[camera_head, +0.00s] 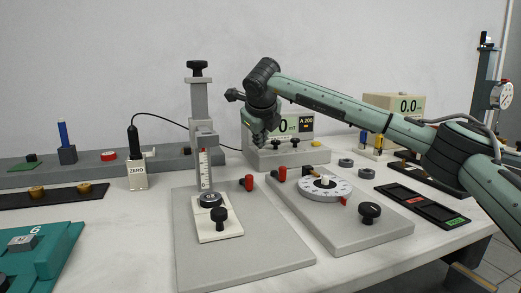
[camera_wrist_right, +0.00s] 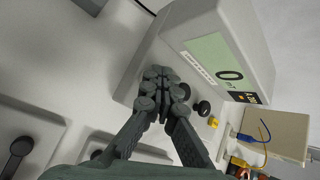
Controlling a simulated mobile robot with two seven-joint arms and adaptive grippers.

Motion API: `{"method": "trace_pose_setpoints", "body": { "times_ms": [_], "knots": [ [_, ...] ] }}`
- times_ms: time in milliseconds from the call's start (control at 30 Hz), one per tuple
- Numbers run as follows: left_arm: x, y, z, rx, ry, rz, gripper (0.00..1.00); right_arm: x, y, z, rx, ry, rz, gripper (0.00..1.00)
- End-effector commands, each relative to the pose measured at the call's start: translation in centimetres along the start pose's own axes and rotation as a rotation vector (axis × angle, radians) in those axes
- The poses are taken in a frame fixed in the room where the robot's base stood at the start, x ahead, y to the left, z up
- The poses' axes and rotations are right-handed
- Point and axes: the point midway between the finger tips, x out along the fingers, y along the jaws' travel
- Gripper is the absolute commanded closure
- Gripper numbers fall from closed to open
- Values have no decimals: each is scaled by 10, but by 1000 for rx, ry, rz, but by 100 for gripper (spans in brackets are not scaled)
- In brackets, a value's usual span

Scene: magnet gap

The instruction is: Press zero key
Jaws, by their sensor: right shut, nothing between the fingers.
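The meter (camera_head: 290,158) stands at the back middle, with a pale green display and an orange-on-black "A 200" panel. It also shows in the right wrist view (camera_wrist_right: 190,30), where a "0" is readable. A small yellow key (camera_head: 316,143) sits at the right of its lower front, and shows in the wrist view (camera_wrist_right: 213,122) beside two black knobs. No lettering on the key is readable. My right gripper (camera_head: 260,141) is shut and empty, pointing down in front of the meter's left part. In the wrist view its closed fingertips (camera_wrist_right: 159,73) overlap the meter's front; contact cannot be told.
A white block marked ZERO (camera_head: 138,181) holds a black probe on a cable. A grey stand (camera_head: 198,110) with a gap scale rises left of my gripper. A dial plate (camera_head: 375,232) lies in front. A second beige meter (camera_head: 410,97) stands at the back right.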

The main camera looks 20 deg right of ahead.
Motion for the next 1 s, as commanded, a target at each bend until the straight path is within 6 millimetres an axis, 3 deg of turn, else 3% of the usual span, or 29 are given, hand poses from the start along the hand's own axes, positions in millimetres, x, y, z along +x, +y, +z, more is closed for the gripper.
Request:
{"method": "trace_pose_setpoints", "body": {
  "times_ms": [1000],
  "knots": [
    [-2,0,-8,0,0,0,60,-11,-8,8,-1,2,0,100]
  ]
}}
